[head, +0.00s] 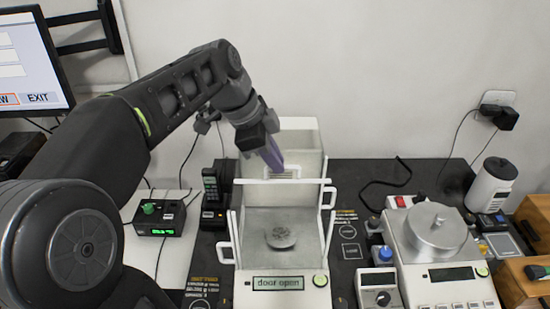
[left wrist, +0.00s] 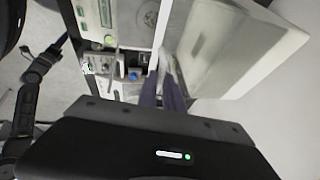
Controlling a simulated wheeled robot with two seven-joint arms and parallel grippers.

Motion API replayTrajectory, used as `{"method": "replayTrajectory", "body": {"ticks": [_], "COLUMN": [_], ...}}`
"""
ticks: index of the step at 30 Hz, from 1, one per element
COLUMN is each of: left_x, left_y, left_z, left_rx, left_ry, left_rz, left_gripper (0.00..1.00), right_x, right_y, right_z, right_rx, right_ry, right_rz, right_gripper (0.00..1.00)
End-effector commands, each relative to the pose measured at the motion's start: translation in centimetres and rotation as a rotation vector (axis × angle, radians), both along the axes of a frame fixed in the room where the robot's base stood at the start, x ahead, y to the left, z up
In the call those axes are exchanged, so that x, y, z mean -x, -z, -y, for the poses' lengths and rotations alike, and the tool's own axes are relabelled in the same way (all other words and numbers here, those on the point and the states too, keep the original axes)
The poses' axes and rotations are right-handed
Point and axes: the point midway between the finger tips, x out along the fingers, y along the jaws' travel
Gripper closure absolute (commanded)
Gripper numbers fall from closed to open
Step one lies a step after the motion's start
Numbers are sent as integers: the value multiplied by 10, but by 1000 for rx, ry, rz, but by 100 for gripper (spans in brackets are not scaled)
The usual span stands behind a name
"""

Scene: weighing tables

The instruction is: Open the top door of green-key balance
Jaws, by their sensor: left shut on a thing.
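The green-key balance (head: 252,302) stands in the middle of the head view, with a round green key (head: 320,280) and a display reading "door open" (head: 279,283). Its clear draft shield has white edges and side handles, and a round metal pan (head: 281,238) shows inside. My left gripper (head: 272,156) reaches down over the top of the shield, its purple fingers shut at the white top-door handle (head: 287,172). In the left wrist view the purple fingers (left wrist: 162,92) point toward the balance's white shield edge. The fingers partly hide the grip.
A second balance (head: 434,230) with a metal pan stands at the right, beside a white canister (head: 490,186) and wooden boxes (head: 521,286). A black box with a green knob (head: 149,207) and a dark handset (head: 211,186) stand left. A monitor (head: 33,65) is far left.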

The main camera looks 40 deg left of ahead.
Motion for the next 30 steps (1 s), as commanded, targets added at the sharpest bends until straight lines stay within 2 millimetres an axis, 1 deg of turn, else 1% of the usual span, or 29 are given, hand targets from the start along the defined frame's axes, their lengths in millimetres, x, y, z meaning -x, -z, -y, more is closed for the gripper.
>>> {"method": "replayTrajectory", "body": {"ticks": [25, 28, 30], "left_x": [-1, -6, -14], "left_y": [-1, -2, -3], "left_z": [-1, -5, -12], "left_rx": [-1, 1, 2], "left_ry": [0, 0, 1], "left_rz": [1, 2, 2], "left_gripper": [100, 100, 100], "right_x": [0, 0, 1], "right_y": [0, -3, -6], "right_z": [0, 0, 0], "right_rx": [0, 0, 1], "right_ry": [0, 0, 1], "right_rz": [0, 0, -1], "right_gripper": [64, 64, 64]}}
